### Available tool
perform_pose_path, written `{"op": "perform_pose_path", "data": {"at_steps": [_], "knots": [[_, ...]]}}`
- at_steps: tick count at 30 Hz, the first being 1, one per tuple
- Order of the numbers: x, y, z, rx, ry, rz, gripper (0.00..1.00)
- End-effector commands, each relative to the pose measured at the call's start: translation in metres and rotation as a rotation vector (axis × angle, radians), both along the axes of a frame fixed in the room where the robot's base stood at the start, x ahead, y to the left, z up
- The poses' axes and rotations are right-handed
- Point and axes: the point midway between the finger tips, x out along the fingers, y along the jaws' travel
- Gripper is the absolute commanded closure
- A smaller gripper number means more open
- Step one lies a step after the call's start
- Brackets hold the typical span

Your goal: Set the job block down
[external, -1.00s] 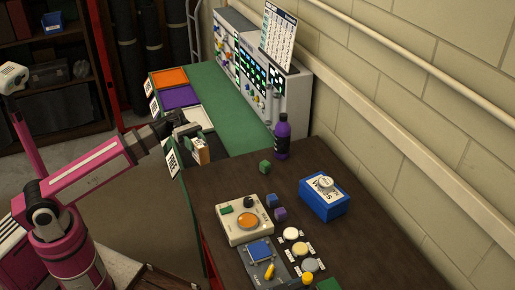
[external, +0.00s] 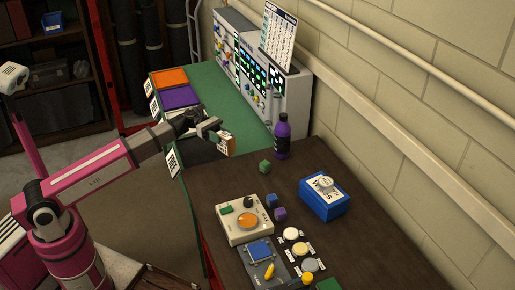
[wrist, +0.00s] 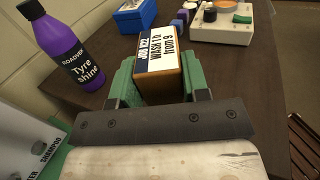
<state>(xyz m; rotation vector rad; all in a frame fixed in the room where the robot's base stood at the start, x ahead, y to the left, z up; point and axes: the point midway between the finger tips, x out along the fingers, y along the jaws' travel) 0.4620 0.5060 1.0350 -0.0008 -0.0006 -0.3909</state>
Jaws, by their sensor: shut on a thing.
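My gripper (external: 219,136) is shut on the job block (external: 228,147), held near the border of the green bench and the dark table. In the wrist view the block (wrist: 160,66) sits between my fingers. It has orange-brown sides and a white and blue label reading "JOB K22 WASH 1h from 9". Its underside is hidden, so I cannot tell whether it touches anything. On the green bench (external: 237,109) lie an orange tray (external: 169,78) and a purple tray (external: 180,97). My gripper and wrist cover part of the area beside them.
A purple Tyre Shine bottle (external: 282,138) stands close right of my gripper. A green cube (external: 264,167), blue box (external: 323,197) and control box (external: 244,219) stand on the dark table (external: 345,240). A grey panel unit (external: 285,100) lines the wall. Some table between them is bare.

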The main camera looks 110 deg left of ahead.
Motion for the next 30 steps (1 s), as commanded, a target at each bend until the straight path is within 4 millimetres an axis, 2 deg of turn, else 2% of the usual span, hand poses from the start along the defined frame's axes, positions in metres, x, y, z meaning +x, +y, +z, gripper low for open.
{"op": "perform_pose_path", "data": {"at_steps": [3,9,16,24,30], "knots": [[0.024,-0.006,-0.014,-0.001,0.000,-0.003,0.84],[0.047,-0.013,-0.029,0.000,0.000,-0.002,0.84],[0.051,-0.014,-0.038,0.000,0.000,-0.001,0.84],[0.051,-0.014,-0.069,-0.001,0.001,-0.001,0.84],[0.051,-0.014,-0.071,0.001,0.000,-0.001,0.84]]}}
